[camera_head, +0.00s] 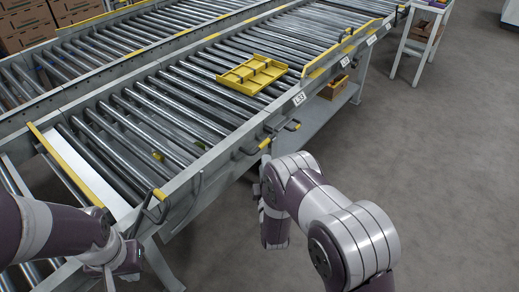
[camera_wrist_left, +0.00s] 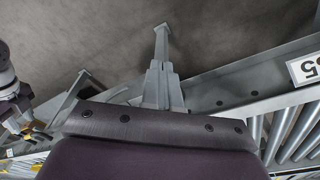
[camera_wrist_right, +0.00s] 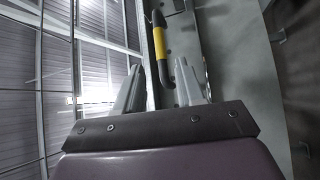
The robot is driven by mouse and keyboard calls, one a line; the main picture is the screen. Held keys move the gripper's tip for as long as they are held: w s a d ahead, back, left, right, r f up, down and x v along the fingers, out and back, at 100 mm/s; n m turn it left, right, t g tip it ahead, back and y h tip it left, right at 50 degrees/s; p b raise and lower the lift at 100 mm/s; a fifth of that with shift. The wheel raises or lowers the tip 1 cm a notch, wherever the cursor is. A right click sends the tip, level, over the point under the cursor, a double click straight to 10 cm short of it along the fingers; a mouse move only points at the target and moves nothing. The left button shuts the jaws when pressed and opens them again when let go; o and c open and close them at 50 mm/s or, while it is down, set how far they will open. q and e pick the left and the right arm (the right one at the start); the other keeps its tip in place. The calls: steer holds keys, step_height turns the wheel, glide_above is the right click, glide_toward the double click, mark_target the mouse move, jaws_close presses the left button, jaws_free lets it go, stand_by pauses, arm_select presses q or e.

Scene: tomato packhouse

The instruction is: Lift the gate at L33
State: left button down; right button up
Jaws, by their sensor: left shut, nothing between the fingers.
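The L33 label (camera_head: 299,98) is on the near side rail of the roller conveyor. My right gripper (camera_wrist_right: 159,65) is open. In the right wrist view a dark handle with a yellow band (camera_wrist_right: 181,72) shows between its fingers, nearer the right finger; contact cannot be told. In the head view my right arm mostly hides this gripper. My left gripper (camera_wrist_left: 162,32) is shut and empty, over the floor beside the conveyor.
A yellow divided tray (camera_head: 252,75) lies on the rollers behind L33. A yellow-edged gate (camera_head: 68,168) crosses the conveyor at lower left. A white stand (camera_head: 418,45) is at upper right. Grey floor (camera_head: 450,170) is clear on the right.

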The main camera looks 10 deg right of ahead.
mark_target(263, 143)
steer(key=w+b, duration=0.1)
steer(key=w, duration=0.2)
steer(key=w+b, duration=0.1)
steer(key=w, duration=0.1)
steer(key=w+d+r, duration=0.1)
steer(key=w, duration=0.2)
steer(key=shift+w+d+b, duration=0.1)
steer(key=shift+w+b, duration=0.2)
steer(key=shift+b, duration=0.1)
jaws_close()
